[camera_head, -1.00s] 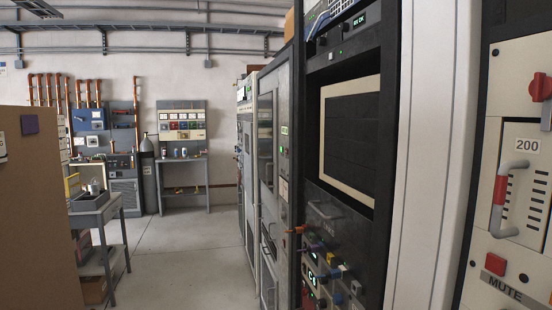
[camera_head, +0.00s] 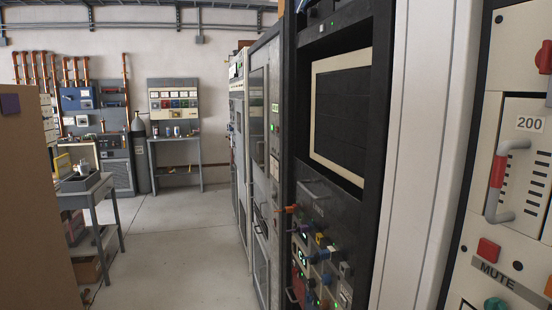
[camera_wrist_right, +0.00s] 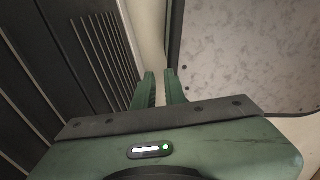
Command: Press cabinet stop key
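No key labelled as a cabinet stop key can be read in these frames. The black rack's lower panel (camera_head: 321,262) carries several small coloured buttons and knobs, too small to read. At the right edge, a light panel has a red square button (camera_head: 487,250) above a MUTE label (camera_head: 497,274), with a green button (camera_head: 495,304) below, cut by the frame edge. My right gripper (camera_wrist_right: 161,86) shows only in the right wrist view, its green fingers slightly apart with nothing between them. It is beside a dark slatted panel (camera_wrist_right: 98,50). My left gripper is not in view.
A tall brown panel (camera_head: 28,215) stands at the left, near a grey cart (camera_head: 92,195). Grey cabinets (camera_head: 262,150) line the right side. The floor (camera_head: 190,245) between is clear. A red-and-grey handle (camera_head: 501,182) sticks out from the right-hand panel.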

